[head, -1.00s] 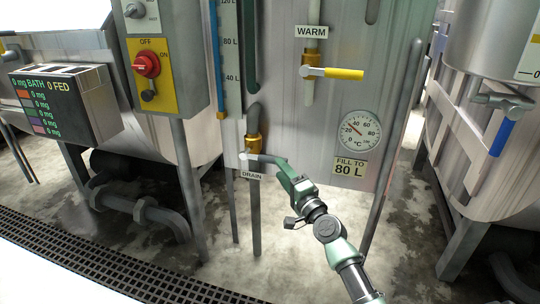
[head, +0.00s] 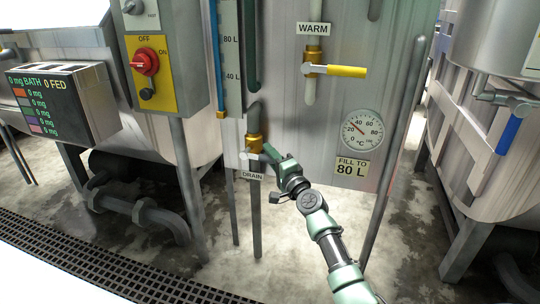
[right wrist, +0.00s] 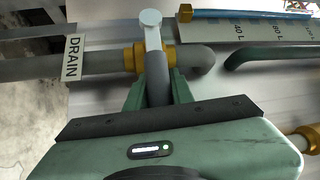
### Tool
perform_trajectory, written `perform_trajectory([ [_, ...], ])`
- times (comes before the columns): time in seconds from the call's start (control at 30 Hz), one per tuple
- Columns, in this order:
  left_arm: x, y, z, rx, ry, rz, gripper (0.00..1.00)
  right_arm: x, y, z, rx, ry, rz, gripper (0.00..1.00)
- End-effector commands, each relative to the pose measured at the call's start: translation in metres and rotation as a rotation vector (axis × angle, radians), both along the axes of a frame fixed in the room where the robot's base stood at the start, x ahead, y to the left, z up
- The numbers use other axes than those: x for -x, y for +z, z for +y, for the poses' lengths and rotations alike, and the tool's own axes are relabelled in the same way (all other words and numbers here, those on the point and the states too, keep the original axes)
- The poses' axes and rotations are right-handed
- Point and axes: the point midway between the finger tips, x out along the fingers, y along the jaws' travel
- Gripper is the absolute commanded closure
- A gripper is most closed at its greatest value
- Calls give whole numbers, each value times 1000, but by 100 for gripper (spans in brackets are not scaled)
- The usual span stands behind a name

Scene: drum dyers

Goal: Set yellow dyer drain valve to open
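The drain valve (head: 254,143) is a brass body on a grey vertical pipe, above a DRAIN label (head: 251,176). In the right wrist view its lever (right wrist: 155,75), dark grey with a pale metal end, lies across the pipe. My right gripper (head: 270,154) is at the lever in the head view and hides most of it. In the right wrist view its green fingers (right wrist: 158,90) lie close on both sides of the lever, seemingly closed on it. My left gripper is not in view.
A WARM valve with a yellow handle (head: 346,71) is above right. A temperature gauge (head: 363,130) and a FILL TO 80 L label (head: 353,167) are to the right. A yellow switch panel (head: 151,74) is at left. Another vat with a blue-handled valve (head: 509,135) stands right.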

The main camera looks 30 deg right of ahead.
Motion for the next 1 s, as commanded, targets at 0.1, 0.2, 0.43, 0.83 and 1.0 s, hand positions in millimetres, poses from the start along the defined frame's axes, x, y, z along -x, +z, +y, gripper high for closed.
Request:
perform_trajectory([
  [0.1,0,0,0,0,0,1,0,0,0,0,0,0,0,100],
  [0.2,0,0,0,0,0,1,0,0,0,0,0,0,1,100],
  [0.43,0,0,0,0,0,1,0,0,-1,0,0,0,1,100],
  [0.83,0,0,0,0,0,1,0,0,-1,0,0,0,1,100],
  [1.0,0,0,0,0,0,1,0,0,-1,0,0,0,1,100],
])
